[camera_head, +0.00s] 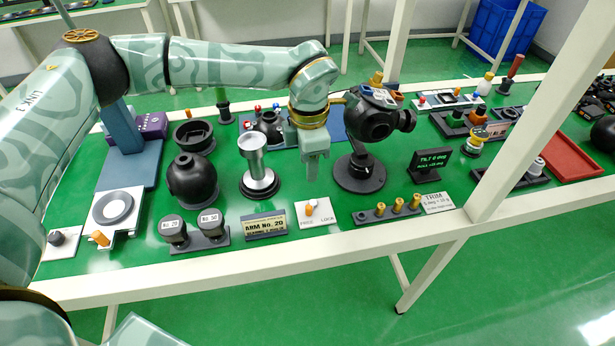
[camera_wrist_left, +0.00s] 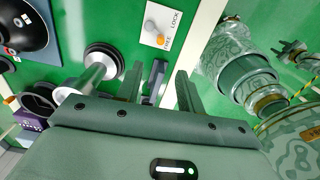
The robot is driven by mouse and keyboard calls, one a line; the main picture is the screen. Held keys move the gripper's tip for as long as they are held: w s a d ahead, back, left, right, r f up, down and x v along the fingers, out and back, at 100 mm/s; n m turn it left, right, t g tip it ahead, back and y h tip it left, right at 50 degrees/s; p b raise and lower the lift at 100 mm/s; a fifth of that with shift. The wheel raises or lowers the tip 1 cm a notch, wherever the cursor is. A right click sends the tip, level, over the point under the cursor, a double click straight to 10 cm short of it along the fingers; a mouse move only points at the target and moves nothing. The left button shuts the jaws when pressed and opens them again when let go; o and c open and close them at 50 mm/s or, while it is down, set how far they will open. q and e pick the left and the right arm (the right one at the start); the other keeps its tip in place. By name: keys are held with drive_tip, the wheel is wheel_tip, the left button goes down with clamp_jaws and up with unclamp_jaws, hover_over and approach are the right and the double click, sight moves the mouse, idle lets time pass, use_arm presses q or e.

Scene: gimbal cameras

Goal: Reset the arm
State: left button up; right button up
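My left gripper (camera_head: 313,165) points down over the table, between the silver stepped post (camera_head: 258,178) and the black gimbal camera (camera_head: 372,115) on its round stand. Its two fingers stand apart with nothing between them in the left wrist view (camera_wrist_left: 161,88). Below the fingers is a white plate (camera_head: 325,214) marked FREE and LOCK, with an orange-tipped knob (camera_head: 309,208) on the FREE side; the plate also shows in the left wrist view (camera_wrist_left: 163,24). A sign (camera_head: 264,226) reads ARM No. 20. A black display (camera_head: 430,161) reads TILT 0 deg. My right gripper is not seen.
Two dark weights (camera_head: 200,231), a black ball-shaped part (camera_head: 193,180) and a white plate with a grey ring (camera_head: 117,208) stand left. Brass pegs (camera_head: 398,206) line a front rack. A red tray (camera_head: 571,156) lies right. A white post (camera_head: 540,110) crosses the right side.

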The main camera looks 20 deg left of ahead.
use_arm(q)
drive_tip(key=shift+r, duration=0.9)
